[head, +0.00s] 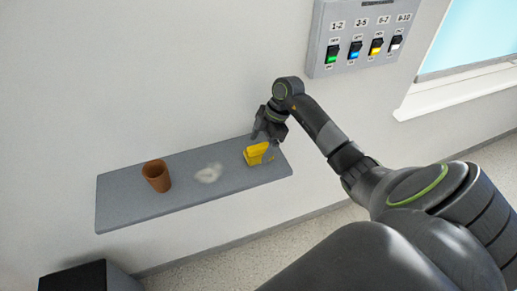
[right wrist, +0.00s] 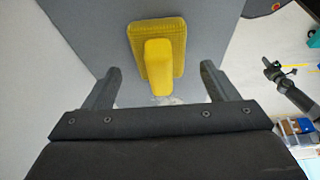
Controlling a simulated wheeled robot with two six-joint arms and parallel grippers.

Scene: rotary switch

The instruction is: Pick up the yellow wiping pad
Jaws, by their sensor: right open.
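The yellow wiping pad (head: 258,154) lies near the right end of the grey wall shelf (head: 125,213). In the right wrist view, the pad (right wrist: 174,33) shows a flat base and a raised grip block that points toward my right gripper (right wrist: 160,88). The gripper is open, with one finger on each side of the line to the grip block. In the head view, my right gripper (head: 266,134) is close beside the pad. My left gripper is not in the head view.
A brown cup (head: 156,175) stands on the left part of the shelf. A pale smudge (head: 209,173) marks the shelf between cup and pad. A grey switch panel (head: 345,66) with several coloured switches is on the wall above. A dark box (head: 90,277) stands below left.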

